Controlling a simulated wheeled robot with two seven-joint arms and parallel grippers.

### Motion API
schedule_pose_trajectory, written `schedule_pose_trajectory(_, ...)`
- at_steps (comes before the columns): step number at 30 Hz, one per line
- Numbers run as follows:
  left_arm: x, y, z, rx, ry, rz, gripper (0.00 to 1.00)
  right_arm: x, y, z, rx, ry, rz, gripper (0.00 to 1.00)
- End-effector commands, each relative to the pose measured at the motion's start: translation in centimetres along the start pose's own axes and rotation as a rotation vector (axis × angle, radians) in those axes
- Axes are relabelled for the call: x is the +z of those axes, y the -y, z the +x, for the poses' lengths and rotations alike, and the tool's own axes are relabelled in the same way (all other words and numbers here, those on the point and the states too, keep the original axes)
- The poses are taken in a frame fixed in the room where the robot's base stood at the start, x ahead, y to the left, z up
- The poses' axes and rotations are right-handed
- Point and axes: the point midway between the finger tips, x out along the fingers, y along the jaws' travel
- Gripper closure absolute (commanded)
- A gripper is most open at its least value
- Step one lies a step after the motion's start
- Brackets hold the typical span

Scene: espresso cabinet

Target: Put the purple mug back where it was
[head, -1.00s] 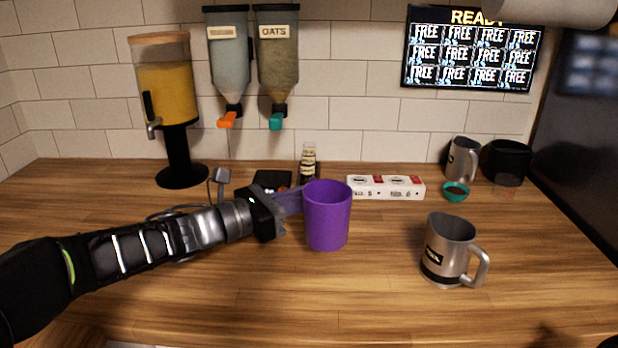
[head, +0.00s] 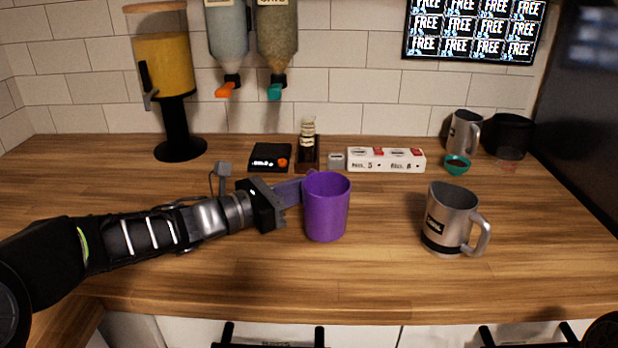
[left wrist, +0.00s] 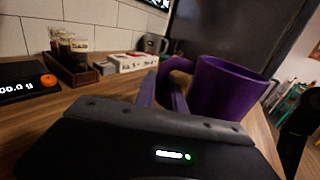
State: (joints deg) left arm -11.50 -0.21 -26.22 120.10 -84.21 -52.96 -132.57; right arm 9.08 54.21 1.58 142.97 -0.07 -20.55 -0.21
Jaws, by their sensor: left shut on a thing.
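The purple mug (head: 327,208) is upright over the middle of the wooden counter, left of a steel mug. My left gripper (head: 298,190) reaches in from the left and is shut on the purple mug's handle. In the left wrist view, the purple mug (left wrist: 226,90) is at the right, and its handle is between the fingers of my left gripper (left wrist: 166,88). I cannot tell whether the mug's base touches the counter. My right gripper is not in view.
A steel mug (head: 451,220) stands to the right. The counter in front (head: 300,280) is clear.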

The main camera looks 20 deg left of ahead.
Motion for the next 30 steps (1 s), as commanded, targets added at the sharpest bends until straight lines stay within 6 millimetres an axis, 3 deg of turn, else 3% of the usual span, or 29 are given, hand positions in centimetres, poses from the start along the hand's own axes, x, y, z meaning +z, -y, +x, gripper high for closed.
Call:
schedule_pose_trajectory(7, -1.7, 0.0, 0.0, -0.001, 0.003, -0.001, 1.0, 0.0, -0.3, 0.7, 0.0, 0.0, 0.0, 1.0)
schedule_pose_trajectory(30, -2.3, 0.0, 0.0, -0.001, 0.003, 0.0, 1.0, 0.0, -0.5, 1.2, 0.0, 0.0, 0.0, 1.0)
